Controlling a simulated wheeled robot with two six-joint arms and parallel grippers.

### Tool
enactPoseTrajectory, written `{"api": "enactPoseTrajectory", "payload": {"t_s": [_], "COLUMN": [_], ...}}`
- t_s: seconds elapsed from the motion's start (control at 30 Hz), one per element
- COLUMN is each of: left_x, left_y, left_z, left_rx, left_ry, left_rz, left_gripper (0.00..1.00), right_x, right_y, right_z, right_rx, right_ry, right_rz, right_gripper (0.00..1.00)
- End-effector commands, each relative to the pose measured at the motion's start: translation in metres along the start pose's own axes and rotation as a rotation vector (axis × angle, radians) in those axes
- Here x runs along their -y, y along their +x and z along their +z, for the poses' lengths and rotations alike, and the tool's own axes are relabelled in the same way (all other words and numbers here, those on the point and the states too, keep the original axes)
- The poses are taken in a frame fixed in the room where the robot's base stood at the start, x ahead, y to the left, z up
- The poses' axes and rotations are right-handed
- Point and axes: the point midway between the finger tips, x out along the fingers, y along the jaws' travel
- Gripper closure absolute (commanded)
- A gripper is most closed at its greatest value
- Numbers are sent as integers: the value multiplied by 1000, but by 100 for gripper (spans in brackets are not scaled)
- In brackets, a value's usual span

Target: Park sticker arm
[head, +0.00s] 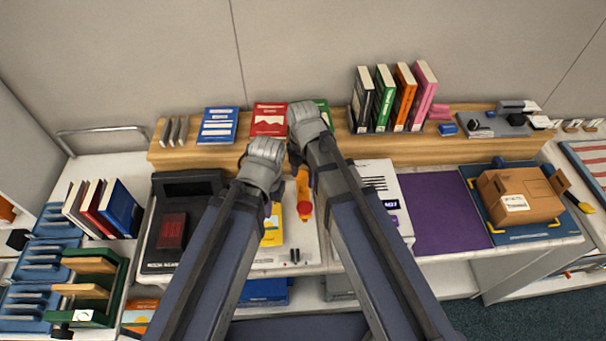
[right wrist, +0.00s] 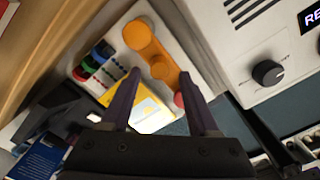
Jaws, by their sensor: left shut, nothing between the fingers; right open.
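The orange sticker arm (head: 303,188) lies on a pale device (head: 290,245) in the middle of the counter, partly hidden by my right arm. In the right wrist view the sticker arm (right wrist: 158,58) runs from a round end at the top down toward a red knob (right wrist: 179,99). A yellow card (right wrist: 140,108) lies beside it on the device. My right gripper (right wrist: 158,78) is open, and the sticker arm shows between and beyond its fingertips; contact cannot be told. My left gripper (head: 262,170) is shut and empty, left of the sticker arm. Its fingertips are mostly hidden.
A black machine (head: 180,225) stands left of the device, and a white machine with a dial (right wrist: 268,73) stands right. A purple mat (head: 440,210) is bare. A cardboard box (head: 520,195) sits farther right. Books (head: 395,97) stand on the wooden shelf (head: 450,148) behind.

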Motion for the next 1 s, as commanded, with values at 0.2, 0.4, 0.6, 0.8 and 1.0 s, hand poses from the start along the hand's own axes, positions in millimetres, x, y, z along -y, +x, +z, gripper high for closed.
{"api": "enactPoseTrajectory", "payload": {"t_s": [0.2,0.4,0.6,0.8,1.0], "left_x": [4,5,5,5,5], "left_y": [-37,-50,-48,-48,-48], "left_z": [2,3,3,3,3], "left_rx": [0,0,0,0,0], "left_ry": [1,1,1,1,1], "left_rz": [0,0,0,0,0], "left_gripper": [100,100,100,100,100], "right_x": [0,0,0,0,2], "right_y": [-37,-50,-49,-49,-49], "right_z": [0,0,0,0,1], "right_rx": [0,0,0,0,0], "right_ry": [0,0,0,0,19], "right_rz": [0,0,0,0,0], "right_gripper": [39,39,39,39,39]}}
